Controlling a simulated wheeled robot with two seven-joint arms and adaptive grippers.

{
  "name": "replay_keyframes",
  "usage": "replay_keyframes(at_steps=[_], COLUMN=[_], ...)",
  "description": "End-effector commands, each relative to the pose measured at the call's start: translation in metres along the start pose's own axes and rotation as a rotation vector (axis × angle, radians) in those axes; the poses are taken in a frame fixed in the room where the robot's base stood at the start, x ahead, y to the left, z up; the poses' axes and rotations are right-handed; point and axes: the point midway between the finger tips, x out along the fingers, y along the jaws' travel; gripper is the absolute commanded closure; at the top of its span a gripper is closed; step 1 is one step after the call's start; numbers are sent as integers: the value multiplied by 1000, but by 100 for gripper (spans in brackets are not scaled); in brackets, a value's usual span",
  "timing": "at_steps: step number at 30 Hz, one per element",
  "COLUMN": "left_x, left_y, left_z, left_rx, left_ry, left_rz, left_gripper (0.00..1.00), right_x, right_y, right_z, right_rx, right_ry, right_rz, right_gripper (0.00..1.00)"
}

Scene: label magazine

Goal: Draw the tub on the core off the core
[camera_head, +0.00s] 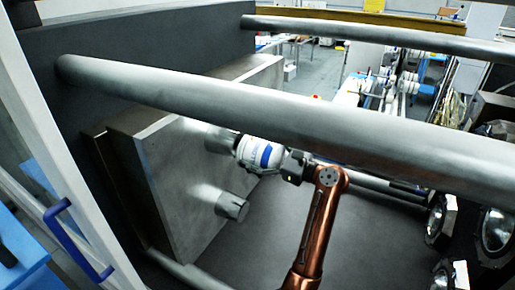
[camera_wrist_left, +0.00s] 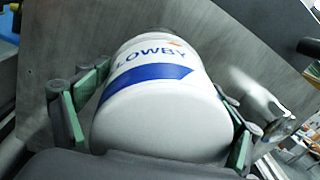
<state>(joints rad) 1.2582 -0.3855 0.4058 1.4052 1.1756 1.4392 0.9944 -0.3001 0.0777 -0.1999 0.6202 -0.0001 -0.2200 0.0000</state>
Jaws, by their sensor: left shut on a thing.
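The tub (camera_head: 258,153) is white with a blue band and lettering. It lies sideways in line with a grey metal core (camera_head: 219,139) that juts from the mould plate (camera_head: 165,165). Its far end meets the core's outer end; I cannot tell how much core is inside. My left gripper (camera_head: 276,159) is shut on the tub from the side away from the plate. In the left wrist view the tub (camera_wrist_left: 160,115) fills the middle, with green-padded fingers (camera_wrist_left: 160,100) on both sides; its lettering reads "LOWBY". My right gripper is not in view.
A second, bare core (camera_head: 232,205) juts from the plate below the tub. A thick metal bar (camera_head: 290,115) crosses above my gripper, and another bar (camera_head: 380,37) lies farther back. Round shiny hollow fittings (camera_head: 495,237) stand at the right. Dark open space lies between.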

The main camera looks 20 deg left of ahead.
Motion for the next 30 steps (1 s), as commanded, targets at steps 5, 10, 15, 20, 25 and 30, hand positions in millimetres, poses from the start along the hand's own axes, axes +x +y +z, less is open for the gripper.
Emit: replay_keyframes(at_steps=[5, 10, 15, 20, 25, 30], left_x=[-3, -6, -10, -13, -17, -20], left_y=[14, 26, 38, 50, 62, 74], left_z=[3, 5, 8, 11, 14, 17], left_rx=[-2, -1, -1, -2, -2, -1], left_ry=[-1, -1, 0, 0, 0, 1], left_rz=[3, 2, 3, 2, 1, 2], left_gripper=[37, 37, 37, 37, 37, 37], right_x=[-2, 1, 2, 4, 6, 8], right_y=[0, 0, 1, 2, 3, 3], right_z=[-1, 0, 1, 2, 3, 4], right_rx=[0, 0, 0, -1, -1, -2], right_ry=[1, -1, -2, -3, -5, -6], right_rz=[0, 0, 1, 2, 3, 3], right_gripper=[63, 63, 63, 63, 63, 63])
